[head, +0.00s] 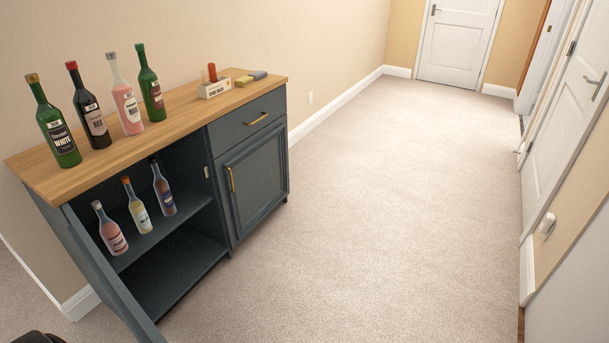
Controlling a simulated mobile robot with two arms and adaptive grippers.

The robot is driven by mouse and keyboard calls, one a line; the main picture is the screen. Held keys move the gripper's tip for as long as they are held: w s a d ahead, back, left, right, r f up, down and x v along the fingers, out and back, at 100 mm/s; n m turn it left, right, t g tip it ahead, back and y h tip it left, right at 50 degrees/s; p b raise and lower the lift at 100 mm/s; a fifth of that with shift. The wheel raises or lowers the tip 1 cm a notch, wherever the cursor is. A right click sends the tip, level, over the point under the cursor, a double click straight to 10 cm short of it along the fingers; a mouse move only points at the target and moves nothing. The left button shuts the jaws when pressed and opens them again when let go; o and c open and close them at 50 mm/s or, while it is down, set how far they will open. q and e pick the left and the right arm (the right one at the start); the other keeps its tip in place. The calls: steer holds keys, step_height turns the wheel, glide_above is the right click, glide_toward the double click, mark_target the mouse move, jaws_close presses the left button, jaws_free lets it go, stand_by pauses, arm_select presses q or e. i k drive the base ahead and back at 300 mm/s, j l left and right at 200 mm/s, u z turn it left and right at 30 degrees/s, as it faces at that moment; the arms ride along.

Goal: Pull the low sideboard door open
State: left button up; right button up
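The dark blue-grey sideboard (216,190) with a wooden top stands against the wall at the left. Its left door (108,272) stands swung out from the cabinet, seen nearly edge-on and cut off by the bottom edge; its handle does not show. The left compartment is open to view, with a shelf (190,204) inside. The right door (257,182) is closed and has a brass handle (231,179). The drawer (246,122) above it is closed. Neither gripper's fingers show; only a small dark part, perhaps of my arm, shows at the bottom left.
Several bottles stand on the top, including a green one (53,124), beside a small labelled box (214,89). A pink bottle (110,229) and two others stand on the shelf. Open carpet (400,200) lies right of the sideboard. A white door (562,110) is at the right.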

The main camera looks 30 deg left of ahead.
mark_target(252, 177)
steer(key=i+l+z, duration=0.1)
steer(key=i+l, duration=0.15)
steer(key=i, duration=0.2)
steer(key=i+l+z, duration=0.15)
steer(key=i, duration=0.3)
steer(key=i+j+u, duration=0.15)
steer(key=u, duration=0.3)
steer(key=i+u, duration=0.7)
steer(key=u, duration=0.15)
steer(key=i+l+u, duration=0.2)
steer(key=u, duration=0.25)
steer(key=i, duration=0.05)
